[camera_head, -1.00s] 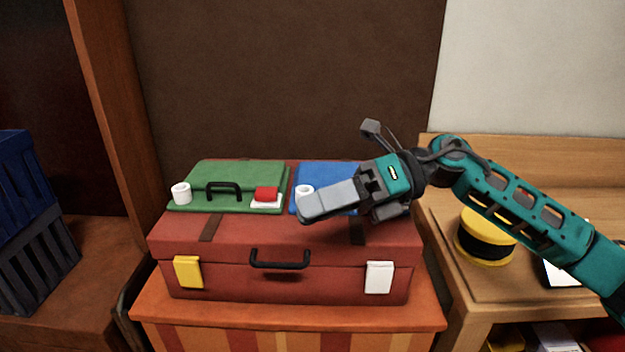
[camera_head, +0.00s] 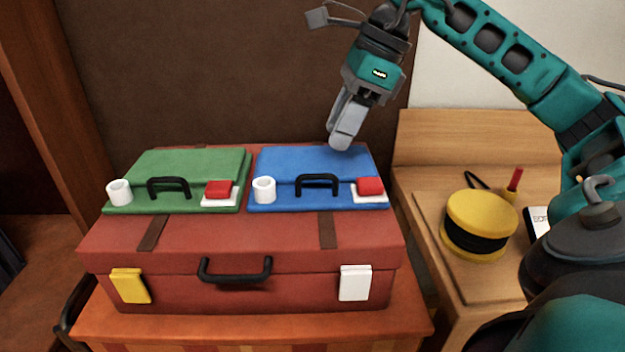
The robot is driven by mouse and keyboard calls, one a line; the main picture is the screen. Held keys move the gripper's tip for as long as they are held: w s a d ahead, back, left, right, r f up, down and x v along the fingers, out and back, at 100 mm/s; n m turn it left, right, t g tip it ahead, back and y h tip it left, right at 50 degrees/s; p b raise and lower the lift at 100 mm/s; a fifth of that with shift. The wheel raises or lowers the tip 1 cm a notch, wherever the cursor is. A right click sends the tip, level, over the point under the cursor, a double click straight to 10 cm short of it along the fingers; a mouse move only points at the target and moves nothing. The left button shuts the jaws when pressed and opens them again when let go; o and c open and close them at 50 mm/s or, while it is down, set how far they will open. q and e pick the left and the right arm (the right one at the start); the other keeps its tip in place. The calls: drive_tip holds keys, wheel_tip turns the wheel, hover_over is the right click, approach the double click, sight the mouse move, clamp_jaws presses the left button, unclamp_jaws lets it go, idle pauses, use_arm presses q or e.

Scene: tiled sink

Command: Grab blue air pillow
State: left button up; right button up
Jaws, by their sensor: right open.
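The blue air pillow (camera_head: 285,168) lies flat on top of the red suitcase, on its right half. It has a black handle (camera_head: 316,182), a white cylinder (camera_head: 264,190) at its left and a red block on a white base (camera_head: 370,188) at its right. My right gripper (camera_head: 343,135) points down near the pillow's back edge, toward its right side. It is open and holds nothing; the gap between its fingers is hard to see from this side. Whether its tips touch the pillow cannot be told. My left gripper is out of view.
The red suitcase (camera_head: 200,240) stands on an orange stand (camera_head: 380,325). A similar green pillow (camera_head: 195,165) lies left of the blue one. A brown panel (camera_head: 230,80) rises behind. A wooden table (camera_head: 430,190) at right holds a yellow and black round object (camera_head: 480,220).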

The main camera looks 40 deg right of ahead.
sight(321, 174)
drive_tip(key=x, duration=0.4)
drive_tip(key=shift+a+f, duration=0.1)
drive_tip(key=shift+f, duration=0.15)
drive_tip(key=b+x, duration=0.1)
drive_tip(key=x, duration=0.3)
drive_tip(key=shift+s+f, duration=0.1)
drive_tip(key=shift+f, duration=0.15)
drive_tip(key=shift+s+a+f, duration=0.15)
drive_tip(key=shift+a+f, duration=0.1)
drive_tip(key=shift+f, duration=0.2)
drive_tip(key=shift+a, duration=0.15)
drive_tip(key=c, duration=0.7)
drive_tip(key=shift+f, duration=0.1)
clamp_jaws()
drive_tip(key=shift+w+d, duration=0.25)
